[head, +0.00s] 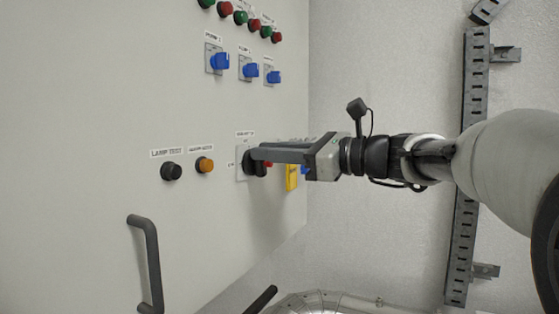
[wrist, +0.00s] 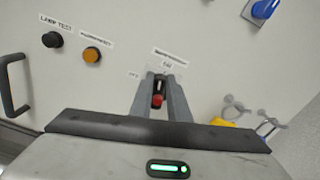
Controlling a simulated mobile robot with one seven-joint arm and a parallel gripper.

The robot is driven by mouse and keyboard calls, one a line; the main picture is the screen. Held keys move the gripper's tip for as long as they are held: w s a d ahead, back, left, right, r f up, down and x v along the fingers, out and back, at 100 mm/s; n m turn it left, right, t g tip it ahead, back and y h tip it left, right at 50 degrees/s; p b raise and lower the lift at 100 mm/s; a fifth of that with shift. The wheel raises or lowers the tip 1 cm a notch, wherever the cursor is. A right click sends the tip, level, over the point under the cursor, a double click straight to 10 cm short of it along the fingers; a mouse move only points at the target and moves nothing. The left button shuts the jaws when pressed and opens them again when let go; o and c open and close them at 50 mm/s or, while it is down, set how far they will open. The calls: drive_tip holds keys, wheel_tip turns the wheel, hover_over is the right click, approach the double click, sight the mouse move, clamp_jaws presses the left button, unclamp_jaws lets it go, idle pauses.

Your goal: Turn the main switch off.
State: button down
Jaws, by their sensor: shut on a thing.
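The main switch is a rotary switch on a pale plate on the cabinet front. Its black handle (head: 261,168) shows partly beneath my finger in the head view. In the wrist view the handle (wrist: 157,87) with its red end sits between my two fingers. My gripper (head: 253,158) reaches in from the right and is shut on the handle. It also shows in the wrist view (wrist: 160,82), with a finger on each side of the handle. The label above the switch is too small to read surely, and the fingers hide part of the plate.
Left of the switch are a black lamp test button (head: 171,171) and an orange button (head: 205,165). Blue switches (head: 220,61) and red and green lamps are above. A yellow part (head: 291,177) lies behind my gripper. A black door handle (head: 150,262) stands out at lower left.

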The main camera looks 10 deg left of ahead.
sight(247, 164)
drive_tip(key=n+b, duration=0.2)
drive_tip(key=s+f+n+b, duration=0.1)
drive_tip(key=n+b, duration=0.4)
drive_tip(key=shift+s+a+f, duration=0.15)
drive_tip(key=shift+a+f, duration=0.05)
drive_tip(key=n+b, duration=0.4)
drive_tip(key=shift+s+a+f+n, duration=0.1)
drive_tip(key=shift+s+f+n, duration=0.1)
drive_tip(key=shift+f+n, duration=0.15)
drive_tip(key=shift+f+n+b, duration=0.25)
drive_tip(key=shift+n+b, duration=1.2)
drive_tip(key=shift+n, duration=0.2)
drive_tip(key=c, duration=1.7)
unclamp_jaws()
drive_tip(key=shift+s, duration=0.1)
drive_tip(key=v, duration=1.7)
drive_tip(key=shift+s+d, duration=0.1)
drive_tip(key=shift+d, duration=0.1)
